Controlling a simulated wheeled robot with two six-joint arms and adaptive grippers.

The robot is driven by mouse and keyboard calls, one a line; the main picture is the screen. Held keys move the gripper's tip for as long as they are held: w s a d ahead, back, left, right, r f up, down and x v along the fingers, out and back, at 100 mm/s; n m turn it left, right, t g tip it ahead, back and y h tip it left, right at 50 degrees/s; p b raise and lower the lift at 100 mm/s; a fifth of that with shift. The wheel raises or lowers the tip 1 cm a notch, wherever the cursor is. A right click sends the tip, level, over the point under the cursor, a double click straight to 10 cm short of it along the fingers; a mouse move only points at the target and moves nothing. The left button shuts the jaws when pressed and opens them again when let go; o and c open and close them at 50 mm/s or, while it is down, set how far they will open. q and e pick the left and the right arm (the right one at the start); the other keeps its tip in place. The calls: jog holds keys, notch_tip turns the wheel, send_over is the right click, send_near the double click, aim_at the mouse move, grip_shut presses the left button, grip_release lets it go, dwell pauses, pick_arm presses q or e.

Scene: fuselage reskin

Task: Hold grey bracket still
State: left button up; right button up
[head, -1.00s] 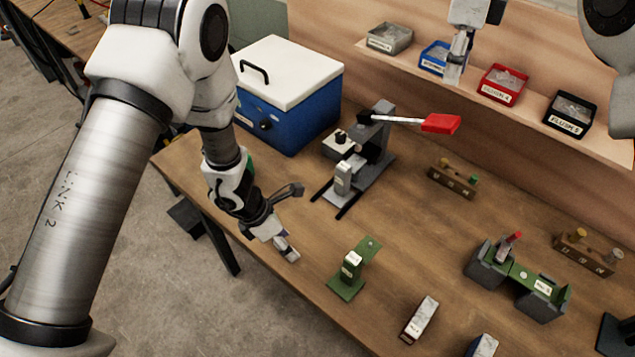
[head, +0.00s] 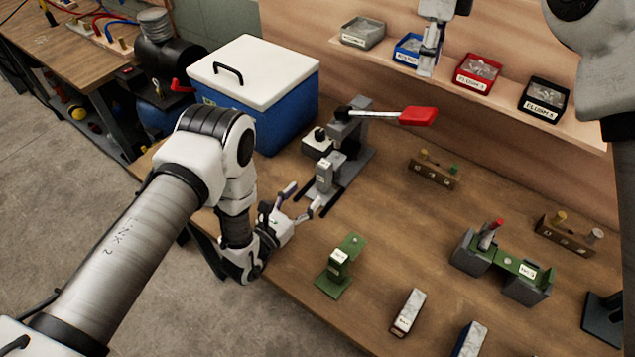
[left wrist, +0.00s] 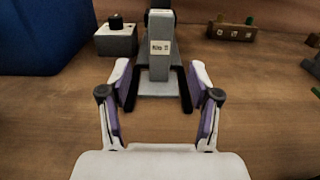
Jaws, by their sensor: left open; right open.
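The grey bracket (head: 325,175) stands upright with a small label, at the front of the dark grey lever press (head: 350,145). In the left wrist view the bracket (left wrist: 160,62) is straight ahead, centred beyond the fingertips. My left gripper (head: 301,199) is open and empty, low over the table, with its fingers pointing at the bracket. The left wrist view shows the two spread fingers (left wrist: 161,84) short of the bracket, with no visible contact. My right gripper (head: 428,55) hangs at the top, far from the bracket, open, in front of the bin shelf.
The press has a red-handled lever (head: 415,116) reaching right. A blue box with a white lid (head: 255,75) stands behind left. A green bracket (head: 337,265) stands at the front. A grey-and-green fixture (head: 500,268) is to the right. Bare tabletop lies between them.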

aim_at(320, 183)
pick_arm(q)
notch_tip(320, 183, down, 2)
jog(key=shift+f, duration=0.25)
jog(key=x, duration=0.3)
jog(key=shift+w+d+r, duration=0.25)
jog(key=shift+w+r, duration=0.05)
jog(key=x, duration=0.4)
jog(key=shift+f, duration=0.2)
jog(key=shift+s+a+r, duration=0.1)
jog(key=shift+a, duration=0.05)
grip_shut()
pick_arm(e)
jog(key=shift+s+r, duration=0.1)
jog(key=shift+s, duration=0.15)
grip_shut()
pick_arm(q)
jog(key=shift+r, duration=0.1)
pick_arm(e)
jog(key=shift+m+t, duration=0.4)
jog(key=shift+m, duration=0.4)
jog(key=shift+s+d+f, duration=0.1)
jog(key=shift+s+f, duration=0.1)
jog(key=shift+f, duration=1.55)
jog(key=shift+s+d+f, duration=0.1)
jog(key=shift+s+f, duration=0.05)
jog(key=shift+f, duration=1.6)
